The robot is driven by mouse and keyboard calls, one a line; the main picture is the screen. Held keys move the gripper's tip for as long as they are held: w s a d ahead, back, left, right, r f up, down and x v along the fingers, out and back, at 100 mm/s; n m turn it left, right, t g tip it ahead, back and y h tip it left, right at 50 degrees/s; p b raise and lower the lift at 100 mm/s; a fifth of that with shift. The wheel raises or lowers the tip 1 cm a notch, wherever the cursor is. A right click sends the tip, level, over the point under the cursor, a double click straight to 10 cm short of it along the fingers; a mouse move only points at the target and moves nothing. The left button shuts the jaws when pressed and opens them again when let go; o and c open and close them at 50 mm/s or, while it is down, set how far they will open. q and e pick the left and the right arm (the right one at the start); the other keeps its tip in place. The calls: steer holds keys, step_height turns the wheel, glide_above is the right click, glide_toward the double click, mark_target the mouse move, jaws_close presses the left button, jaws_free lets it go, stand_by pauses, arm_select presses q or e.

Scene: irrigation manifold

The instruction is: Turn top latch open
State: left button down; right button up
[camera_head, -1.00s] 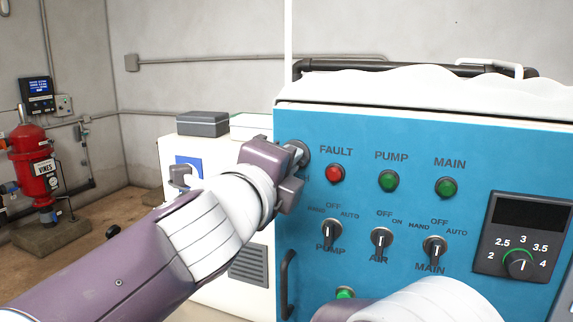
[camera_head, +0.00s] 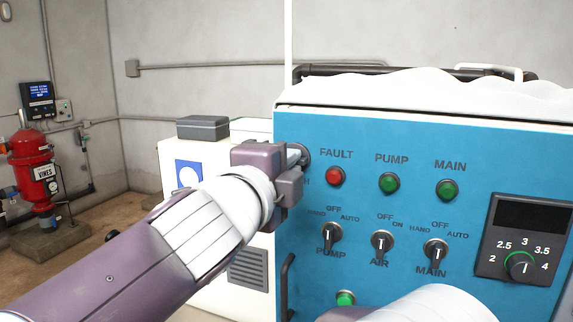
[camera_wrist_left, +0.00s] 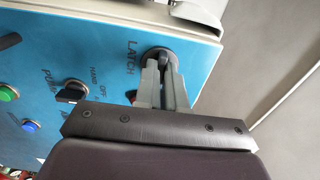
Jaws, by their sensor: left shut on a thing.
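The top latch (camera_head: 302,154) is a round dark knob at the upper left corner of the blue panel (camera_head: 420,140). My left gripper (camera_head: 294,155) is at the latch, its fingers shut on it, and hides much of it. In the left wrist view the grey fingers (camera_wrist_left: 164,70) reach the latch (camera_wrist_left: 158,54), next to the printed word LATCH. The latch's exact angle is hard to tell behind the fingers. My right gripper is not in view; a pale arm part of mine shows at the bottom.
The panel has a red FAULT lamp (camera_head: 335,176), green lamps, several selector switches (camera_head: 382,241) and a dial (camera_head: 519,266). A dark handle (camera_head: 287,285) is on the panel's lower left edge. A white cabinet (camera_head: 180,165) and a red filter tank (camera_head: 32,170) stand further left.

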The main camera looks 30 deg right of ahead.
arm_select(q)
steer(key=c, duration=1.2)
jaws_free()
steer(key=shift+a, duration=0.1)
steer(key=b+v, duration=0.2)
steer(key=v, duration=1)
steer(key=shift+s+a+b, duration=0.15)
steer(key=shift+s+b, duration=0.05)
steer(key=shift+b, duration=0.1)
